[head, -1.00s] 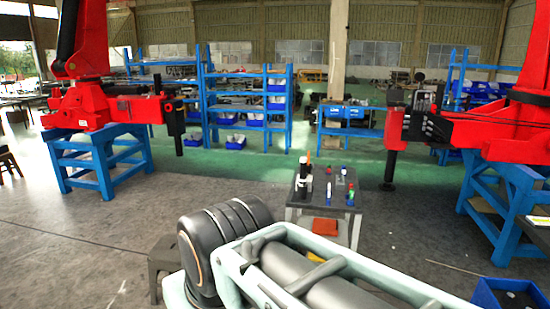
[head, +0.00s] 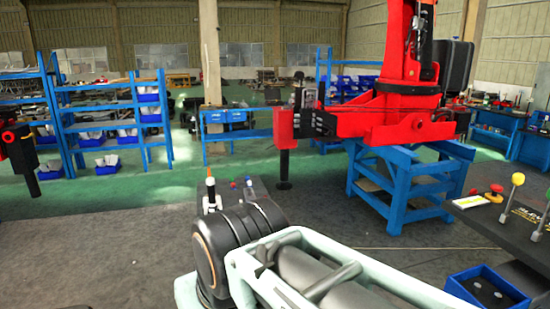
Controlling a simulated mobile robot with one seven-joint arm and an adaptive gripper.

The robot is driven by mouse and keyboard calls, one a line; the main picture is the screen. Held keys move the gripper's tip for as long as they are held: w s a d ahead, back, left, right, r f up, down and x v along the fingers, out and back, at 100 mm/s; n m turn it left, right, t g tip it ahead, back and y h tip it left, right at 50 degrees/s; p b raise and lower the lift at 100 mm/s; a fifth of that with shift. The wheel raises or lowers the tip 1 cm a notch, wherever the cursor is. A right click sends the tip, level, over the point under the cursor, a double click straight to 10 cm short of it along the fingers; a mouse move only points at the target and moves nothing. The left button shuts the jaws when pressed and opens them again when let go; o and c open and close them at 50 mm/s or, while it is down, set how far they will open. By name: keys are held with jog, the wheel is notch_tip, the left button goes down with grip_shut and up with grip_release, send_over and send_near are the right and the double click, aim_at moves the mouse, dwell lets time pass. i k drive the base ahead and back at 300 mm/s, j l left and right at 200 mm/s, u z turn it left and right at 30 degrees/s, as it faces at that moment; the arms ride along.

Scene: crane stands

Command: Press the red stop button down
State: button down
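A red button (head: 496,188) on a small yellow base sits near the left end of a dark tabletop (head: 482,221) at the right of the head view. Its top looks raised, but it is too small to tell its exact height. A smaller red piece (head: 473,191) shows just left of it, beside a pale label or plate. My arm crosses the lower middle of the view, well to the left of and nearer than the button.
A lever with a yellow ball knob (head: 517,179) stands right beside the button. A blue bin (head: 486,288) is below the tabletop's near side. A red crane on a blue stand (head: 396,215) stands behind. Grey floor (head: 390,262) lies open between my arm and the tabletop.

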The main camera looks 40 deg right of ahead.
aim_at(496, 188)
jog(key=i+l+z, duration=0.1)
jog(key=i+z, duration=1.5)
jog(key=z, duration=0.2)
jog(key=i+l+z, duration=0.1)
jog(key=i+z, duration=1.1)
jog(key=i+j+z, duration=0.2)
jog(key=i+z, duration=0.25)
jog(key=k+z, duration=0.1)
jog(key=z, duration=1.75)
